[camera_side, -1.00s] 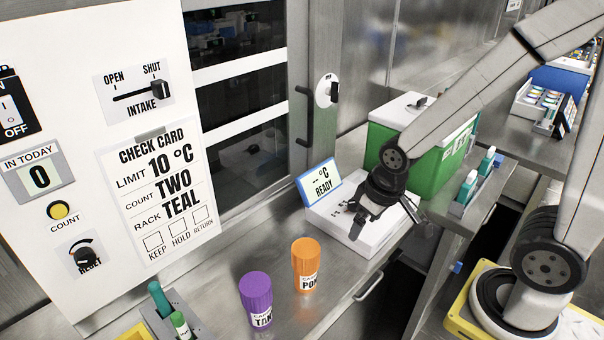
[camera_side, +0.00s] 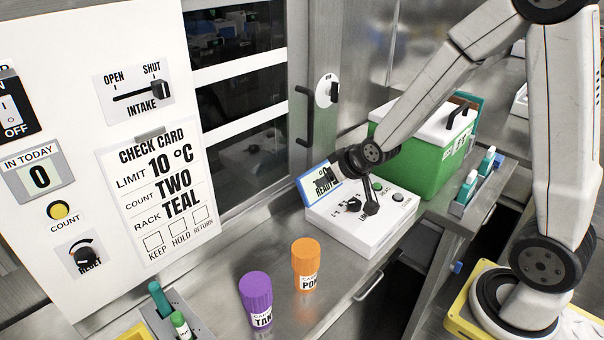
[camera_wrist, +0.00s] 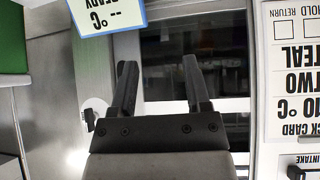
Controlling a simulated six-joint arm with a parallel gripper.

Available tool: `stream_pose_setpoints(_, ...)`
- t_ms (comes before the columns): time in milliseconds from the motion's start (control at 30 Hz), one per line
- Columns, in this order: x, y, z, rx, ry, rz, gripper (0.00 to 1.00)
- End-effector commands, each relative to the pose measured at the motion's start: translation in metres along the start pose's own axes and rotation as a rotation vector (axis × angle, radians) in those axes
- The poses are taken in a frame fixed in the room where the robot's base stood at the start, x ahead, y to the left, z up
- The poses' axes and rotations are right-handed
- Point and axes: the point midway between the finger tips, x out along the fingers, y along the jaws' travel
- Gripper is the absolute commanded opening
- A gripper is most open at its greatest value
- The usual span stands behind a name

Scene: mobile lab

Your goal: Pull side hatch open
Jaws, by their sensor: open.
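The side hatch (camera_side: 240,87) is a dark glass panel with white bars, at the upper left of the side view. It looks shut. Its dark upright handle (camera_side: 306,116) is on its right edge. In the wrist view, turned upside down, the hatch glass (camera_wrist: 168,50) lies beyond my fingers; I cannot make out the handle there. My gripper (camera_side: 322,181) is open and empty, pointing left toward the hatch in front of the small display, below and apart from the handle. Its two fingers (camera_wrist: 160,72) stand apart in the wrist view.
A white instrument (camera_side: 365,225) with a blue-framed display (camera_side: 312,190) sits under my gripper. A green box (camera_side: 440,150) with a white lid stands to the right. A purple jar (camera_side: 257,300) and an orange jar (camera_side: 305,265) stand on the bench. A round-plated knob (camera_side: 328,91) is right of the handle.

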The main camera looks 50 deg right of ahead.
Motion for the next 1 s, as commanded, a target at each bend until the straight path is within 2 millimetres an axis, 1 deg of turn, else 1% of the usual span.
stream_pose_setpoints(33,0.009,0.007,-0.010,0.009,0.052,0.008,0.61)
stream_pose_setpoints(200,0.030,0.029,-0.045,0.029,0.241,0.031,0.61)
stream_pose_setpoints(400,0.046,0.056,-0.080,0.045,0.464,0.056,0.61)
stream_pose_setpoints(500,0.052,0.070,-0.094,0.050,0.573,0.067,0.61)
stream_pose_setpoints(700,0.055,0.091,-0.112,0.055,0.748,0.085,0.61)
stream_pose_setpoints(833,0.055,0.098,-0.117,0.056,0.810,0.089,0.61)
stream_pose_setpoints(1000,0.054,0.101,-0.119,0.056,0.834,0.091,0.61)
